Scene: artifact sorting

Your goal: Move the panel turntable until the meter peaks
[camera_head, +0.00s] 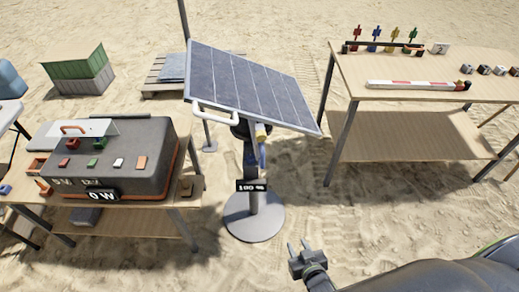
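The tilted solar panel (250,85) stands in the middle on a dark post (252,165) with a round grey base (253,217). A white handle (216,111) sticks out at its lower left edge. A small black label (251,186) on the post carries white text too small to read surely. A black display (103,196) on the front of the grey box reads "0 W". My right gripper (298,245) is at the bottom centre, right of the base and well apart from panel and handle. Its two fingers are parted with nothing between them. My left gripper is not in view.
The grey box (140,150) with coloured blocks sits on the left table (185,190). The right table (370,75) holds coloured figures, a red-and-white bar (410,85) and small cubes. A green crate (80,70) and a pallet (155,85) stand behind. Sand between the base and right table is clear.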

